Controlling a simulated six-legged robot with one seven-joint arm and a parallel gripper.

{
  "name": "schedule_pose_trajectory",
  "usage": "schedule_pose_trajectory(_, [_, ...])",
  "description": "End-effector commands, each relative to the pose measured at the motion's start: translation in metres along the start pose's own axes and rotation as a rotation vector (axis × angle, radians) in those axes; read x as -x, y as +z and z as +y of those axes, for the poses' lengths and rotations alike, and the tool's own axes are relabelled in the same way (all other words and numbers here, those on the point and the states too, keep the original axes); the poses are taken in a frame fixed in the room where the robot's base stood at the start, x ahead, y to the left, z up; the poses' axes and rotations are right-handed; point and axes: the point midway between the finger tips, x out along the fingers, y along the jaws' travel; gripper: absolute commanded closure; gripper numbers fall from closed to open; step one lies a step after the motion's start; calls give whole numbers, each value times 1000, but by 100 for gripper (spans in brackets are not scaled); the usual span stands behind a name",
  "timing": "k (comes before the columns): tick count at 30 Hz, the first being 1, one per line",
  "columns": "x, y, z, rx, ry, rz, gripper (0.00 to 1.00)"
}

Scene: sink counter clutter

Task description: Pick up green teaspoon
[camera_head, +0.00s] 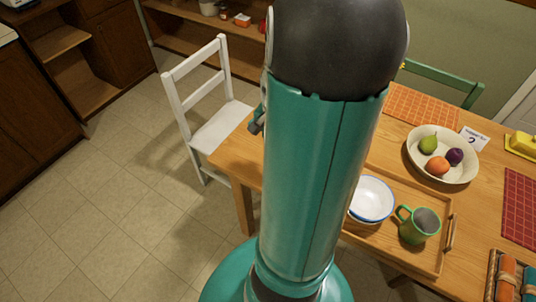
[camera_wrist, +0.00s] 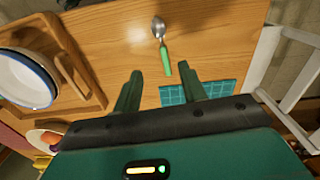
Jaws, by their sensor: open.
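The green teaspoon (camera_wrist: 165,58) lies on the wooden table in the wrist view, with a shiny metal bowl end at the top and a green handle pointing down toward my gripper. My gripper (camera_wrist: 160,68) is open and empty, its two dark green fingers spread to either side of the handle's lower end in the picture. I cannot tell how high the fingers are above the table. The teaspoon does not show in the head view, where my arm covers much of the table.
A wooden tray (camera_wrist: 97,95) with a blue-rimmed white bowl (camera_wrist: 22,82) is at left. A teal mat (camera_wrist: 222,88) lies by the right finger. A white chair (camera_wrist: 300,85) stands beyond the table edge. The head view shows a green mug (camera_head: 420,227) and fruit bowl (camera_head: 463,172).

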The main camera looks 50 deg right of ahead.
Motion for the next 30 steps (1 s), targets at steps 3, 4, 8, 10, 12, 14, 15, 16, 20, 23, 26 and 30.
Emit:
schedule_pose_trajectory(3, [-18,1,1,-1,1,-7,58])
schedule_pose_trajectory(4, [-24,1,1,0,1,-8,58])
schedule_pose_trajectory(8, [-48,1,0,3,1,-7,58])
schedule_pose_trajectory(10, [-60,1,0,5,1,-7,58])
schedule_pose_trajectory(12, [-70,1,-1,6,1,-5,58])
schedule_pose_trajectory(14, [-77,1,-1,5,0,-4,58])
schedule_pose_trajectory(15, [-79,0,-1,7,1,-3,58])
schedule_pose_trajectory(16, [-81,0,-1,7,1,-3,58])
schedule_pose_trajectory(20, [-88,0,-1,6,0,-2,58])
schedule_pose_trajectory(23, [-99,-2,-2,6,0,-5,58])
schedule_pose_trajectory(26, [-113,-4,-4,7,0,-5,58])
schedule_pose_trajectory(30, [-129,-4,-4,8,0,-3,58])
